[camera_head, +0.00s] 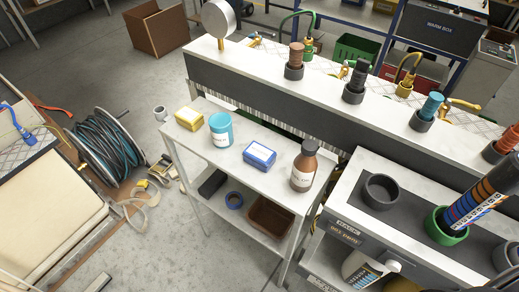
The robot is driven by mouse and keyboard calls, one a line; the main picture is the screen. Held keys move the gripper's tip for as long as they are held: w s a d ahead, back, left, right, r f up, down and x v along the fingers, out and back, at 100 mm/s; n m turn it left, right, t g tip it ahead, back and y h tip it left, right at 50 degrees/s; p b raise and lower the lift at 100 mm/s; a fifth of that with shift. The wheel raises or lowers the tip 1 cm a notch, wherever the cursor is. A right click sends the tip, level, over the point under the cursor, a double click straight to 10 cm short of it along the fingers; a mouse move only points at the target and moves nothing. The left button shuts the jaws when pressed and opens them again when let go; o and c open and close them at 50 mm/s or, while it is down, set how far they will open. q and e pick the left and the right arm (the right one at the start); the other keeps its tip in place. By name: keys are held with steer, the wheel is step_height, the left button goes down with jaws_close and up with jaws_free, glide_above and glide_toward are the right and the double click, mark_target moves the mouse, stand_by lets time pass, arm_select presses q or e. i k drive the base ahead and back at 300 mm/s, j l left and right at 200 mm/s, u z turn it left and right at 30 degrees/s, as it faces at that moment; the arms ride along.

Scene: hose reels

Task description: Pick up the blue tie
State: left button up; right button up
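A blue looped piece, which may be the blue tie (29,138), lies on the patterned mat of the table at the left edge. A thin blue strand runs up and left from it. An orange-red strap (52,107) lies close by, to its right. I cannot tell for certain that the blue piece is the tie. A teal piece (432,105) also stands in a dark cup on the long bench at the right. Neither of my grippers is in view.
A reel of dark hose (102,148) stands beside the left table. A white cart (262,180) holds a teal jar (221,129), a blue box (259,155), a yellow box (189,119) and a brown bottle (304,166). Tan straps (135,205) lie on the floor. Grey floor is open at lower centre.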

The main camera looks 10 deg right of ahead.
mark_target(235, 207)
steer(key=k+j+u, duration=0.3)
steer(key=j, duration=0.3)
steer(key=k+j+u, duration=0.1)
steer(key=j, duration=0.25)
steer(key=k+j+u, duration=0.15)
steer(key=j, duration=0.2)
steer(key=k+j+u, duration=0.15)
steer(key=j, duration=0.2)
